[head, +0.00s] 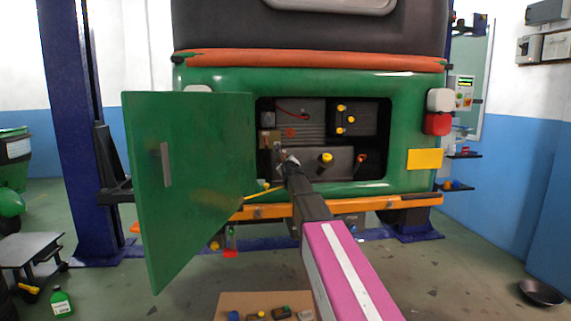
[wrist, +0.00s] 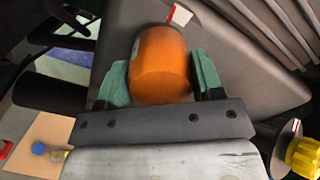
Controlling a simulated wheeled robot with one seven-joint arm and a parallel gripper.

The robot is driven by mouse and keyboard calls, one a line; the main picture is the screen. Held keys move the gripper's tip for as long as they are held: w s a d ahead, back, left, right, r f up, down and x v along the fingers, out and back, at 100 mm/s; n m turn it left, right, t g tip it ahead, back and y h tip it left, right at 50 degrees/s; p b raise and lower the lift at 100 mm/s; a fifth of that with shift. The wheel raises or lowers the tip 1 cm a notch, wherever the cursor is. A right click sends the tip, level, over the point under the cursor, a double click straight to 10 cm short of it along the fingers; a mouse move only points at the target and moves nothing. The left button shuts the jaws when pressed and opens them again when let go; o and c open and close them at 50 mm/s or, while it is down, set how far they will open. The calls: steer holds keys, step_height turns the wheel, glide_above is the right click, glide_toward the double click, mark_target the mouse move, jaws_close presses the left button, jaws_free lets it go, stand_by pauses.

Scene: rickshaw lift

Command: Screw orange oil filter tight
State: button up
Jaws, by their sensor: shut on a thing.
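The orange oil filter (wrist: 160,68) shows in the wrist view as an orange cylinder against the grey engine housing (wrist: 235,62). My gripper (wrist: 161,78) is shut on it, with one green finger pad on each side of the filter. Whether the filter is seated cannot be told. In the head view my gripper (head: 286,160) reaches into the open engine bay (head: 320,185) at the back of the green rickshaw (head: 418,120). The filter cannot be made out clearly in the head view.
The open green door (head: 190,200) hangs left of the bay. A yellow cap (head: 326,157) sits right of my gripper, and a yellow knob (wrist: 304,157) shows at lower right in the wrist view. A cardboard sheet (head: 240,300) with several small parts lies on the floor below.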

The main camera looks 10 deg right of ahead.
steer(key=shift+w+f, duration=0.15)
steer(key=shift+w, duration=0.05)
steer(key=shift+m, duration=0.7)
steer(key=o, duration=1.1)
steer(key=shift+s, duration=0.1)
steer(key=shift+c, duration=0.7)
steer(key=s, duration=0.8)
steer(key=s, duration=1.1)
